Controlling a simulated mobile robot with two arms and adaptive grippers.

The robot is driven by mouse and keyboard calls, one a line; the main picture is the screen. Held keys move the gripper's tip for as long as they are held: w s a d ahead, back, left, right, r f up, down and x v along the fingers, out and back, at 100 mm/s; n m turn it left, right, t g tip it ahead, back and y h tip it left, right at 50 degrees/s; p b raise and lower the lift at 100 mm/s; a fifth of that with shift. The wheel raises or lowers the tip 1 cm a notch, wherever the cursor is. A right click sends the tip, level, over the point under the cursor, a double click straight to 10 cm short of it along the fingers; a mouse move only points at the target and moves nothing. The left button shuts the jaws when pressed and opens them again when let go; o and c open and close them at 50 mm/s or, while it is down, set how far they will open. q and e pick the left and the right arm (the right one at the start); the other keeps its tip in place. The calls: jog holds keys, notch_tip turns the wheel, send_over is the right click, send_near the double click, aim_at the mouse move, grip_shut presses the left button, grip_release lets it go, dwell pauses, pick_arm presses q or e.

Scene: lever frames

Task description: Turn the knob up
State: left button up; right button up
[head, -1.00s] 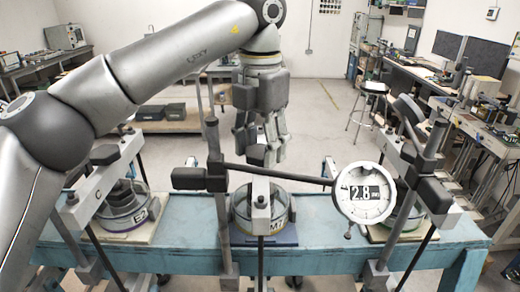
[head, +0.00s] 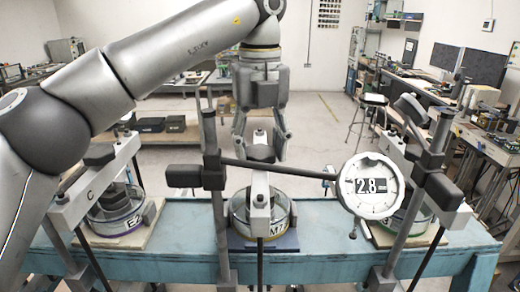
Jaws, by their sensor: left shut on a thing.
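My left gripper (head: 261,140) comes down over the middle lever frame in the head view. Its two fingers stand on either side of a dark block-like knob (head: 261,153) and are shut on it. The knob is at the top of the light grey middle lever (head: 260,200); the fingers partly frame it, so their exact contact is hard to see. Below it is a round glass-sided dish (head: 285,215) marked M7 or similar. A round dial (head: 372,210) on a dark rod shows 2.8. My right gripper is not in view.
Similar lever frames stand on the blue bench (head: 180,258), one at left with a dish (head: 110,222) and one at right (head: 432,160). The dark cross rod (head: 285,170) passes in front of the middle frame. Open floor lies behind.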

pick_arm(q)
jog(key=n+b, duration=0.1)
jog(key=n, duration=0.2)
jog(key=shift+n, duration=0.3)
jog(key=shift+n+b, duration=0.45)
jog(key=shift+n, duration=0.85)
jog(key=o, duration=1)
jog(key=shift+w, duration=0.1)
jog(key=shift+r, duration=0.1)
